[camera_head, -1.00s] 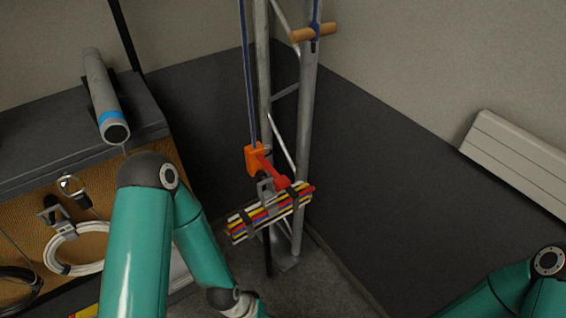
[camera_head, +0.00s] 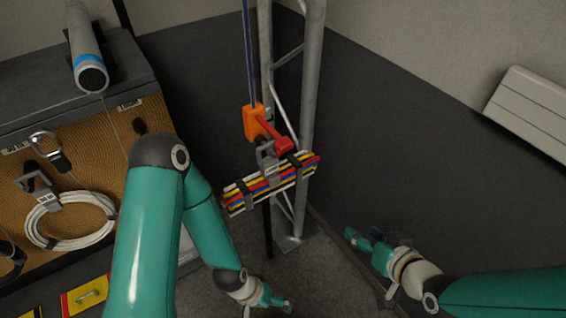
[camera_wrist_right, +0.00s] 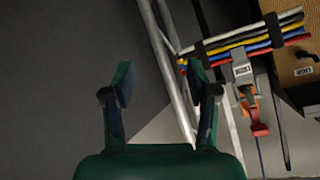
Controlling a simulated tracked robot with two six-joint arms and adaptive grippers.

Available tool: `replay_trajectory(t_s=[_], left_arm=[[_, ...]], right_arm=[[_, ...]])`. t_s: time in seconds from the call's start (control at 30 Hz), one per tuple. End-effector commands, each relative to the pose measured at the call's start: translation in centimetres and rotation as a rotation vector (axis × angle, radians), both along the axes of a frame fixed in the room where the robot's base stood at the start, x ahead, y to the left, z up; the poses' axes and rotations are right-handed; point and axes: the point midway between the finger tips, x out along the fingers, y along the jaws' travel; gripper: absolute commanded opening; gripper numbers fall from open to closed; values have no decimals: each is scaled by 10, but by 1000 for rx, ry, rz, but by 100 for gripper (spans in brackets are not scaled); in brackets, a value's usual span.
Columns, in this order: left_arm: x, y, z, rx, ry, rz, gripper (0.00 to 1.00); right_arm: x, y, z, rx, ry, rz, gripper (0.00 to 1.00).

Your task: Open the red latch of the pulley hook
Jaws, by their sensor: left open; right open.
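The orange pulley hook (camera_head: 254,122) hangs on a blue rope in front of the truss. Its red latch (camera_head: 276,136) slants down to the right from the orange body. A grey clip below it carries a bundle of coloured cables (camera_head: 270,190). In the right wrist view the orange hook (camera_wrist_right: 250,103) and red latch (camera_wrist_right: 259,130) appear beyond the right finger. My left gripper (camera_head: 276,304) is low in the head view, below the bundle, apart from the hook. My right gripper (camera_head: 362,240) is open and empty, below and right of the hook; its fingers (camera_wrist_right: 163,90) show clear in the wrist view.
The metal truss (camera_head: 310,95) stands just behind the hook. At left are a pegboard bench with a white cable coil (camera_head: 70,218) and a grey cylinder (camera_head: 87,50) on top. A white wall panel (camera_head: 535,110) is at right.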

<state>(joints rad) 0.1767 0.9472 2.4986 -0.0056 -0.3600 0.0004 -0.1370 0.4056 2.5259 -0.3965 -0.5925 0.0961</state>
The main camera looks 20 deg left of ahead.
Motion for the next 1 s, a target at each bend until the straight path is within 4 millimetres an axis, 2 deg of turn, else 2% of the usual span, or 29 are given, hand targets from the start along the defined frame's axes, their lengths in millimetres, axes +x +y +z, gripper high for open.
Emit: replay_trajectory(t_s=[0.03,0.1,0.2,0.33,0.47,0.67,0.8,1.0], left_arm=[[0,0,-27,0,0,0,100],[0,0,-42,0,0,0,100],[0,0,-57,0,0,0,100],[0,0,-67,0,0,0,100],[0,0,-65,0,-1,0,100],[0,0,-48,0,-1,0,100],[0,0,-30,0,-1,0,100],[0,0,-27,0,0,0,100]], right_arm=[[1,16,22,28,-138,57,58],[-5,34,63,66,-292,130,58],[-24,53,111,114,-470,218,58],[-47,66,150,158,-611,292,58],[-56,72,167,175,-661,322,58],[-49,82,172,176,-659,326,58],[-40,93,172,174,-656,322,58],[-12,129,168,174,-661,324,58]])
